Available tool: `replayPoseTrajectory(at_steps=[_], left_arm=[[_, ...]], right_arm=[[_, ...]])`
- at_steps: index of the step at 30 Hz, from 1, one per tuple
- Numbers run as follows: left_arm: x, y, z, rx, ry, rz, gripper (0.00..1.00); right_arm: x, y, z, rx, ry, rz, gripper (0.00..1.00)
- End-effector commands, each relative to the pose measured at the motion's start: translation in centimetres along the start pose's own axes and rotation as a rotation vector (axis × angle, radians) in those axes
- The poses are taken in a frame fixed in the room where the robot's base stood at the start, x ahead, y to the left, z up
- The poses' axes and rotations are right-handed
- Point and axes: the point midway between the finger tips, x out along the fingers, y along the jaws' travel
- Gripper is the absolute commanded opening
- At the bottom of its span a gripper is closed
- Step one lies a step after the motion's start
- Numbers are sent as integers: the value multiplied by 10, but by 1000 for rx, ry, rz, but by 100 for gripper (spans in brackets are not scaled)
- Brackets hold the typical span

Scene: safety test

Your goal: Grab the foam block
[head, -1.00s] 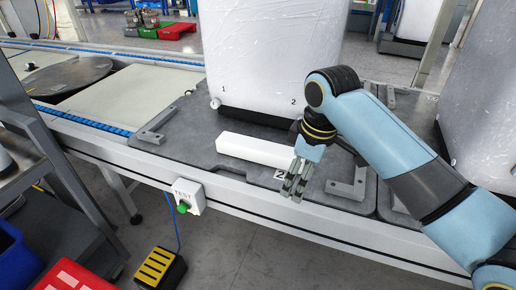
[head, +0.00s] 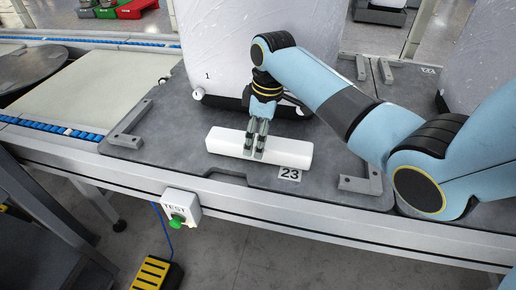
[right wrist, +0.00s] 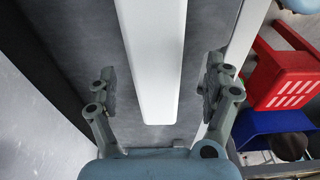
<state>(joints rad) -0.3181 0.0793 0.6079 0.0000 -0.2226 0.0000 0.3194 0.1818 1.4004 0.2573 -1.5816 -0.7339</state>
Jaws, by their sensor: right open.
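The foam block is a long white bar (head: 290,152) lying on the grey plate of the workstation in the head view. My right gripper (head: 254,152) points down over the left-middle part of the block. In the right wrist view the white block (right wrist: 155,60) runs lengthwise between the two open fingers (right wrist: 160,90), with a gap on each side. Its near end shows between them. The fingers hide a little of the block in the head view. I cannot tell how far above the plate the fingertips are. My left gripper is not in view.
A large white wrapped item (head: 215,50) stands just behind the block. Metal brackets (head: 130,123) flank the plate (head: 235,190). A TEST box with a green button (head: 180,210) hangs on the front edge.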

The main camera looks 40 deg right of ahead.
Motion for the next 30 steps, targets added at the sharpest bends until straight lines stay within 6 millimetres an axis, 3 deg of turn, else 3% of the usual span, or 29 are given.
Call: replayPoseTrajectory(at_steps=[6,10,16,27,30], left_arm=[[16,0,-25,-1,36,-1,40],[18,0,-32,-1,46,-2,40],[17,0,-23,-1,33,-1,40],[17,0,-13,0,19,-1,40],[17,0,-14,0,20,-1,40]], right_arm=[[38,4,4,2,-4,-4,85],[46,5,4,1,-2,-1,85],[45,5,3,0,-1,-1,85],[45,5,4,1,-2,-1,38],[45,5,4,1,-2,-1,37]])
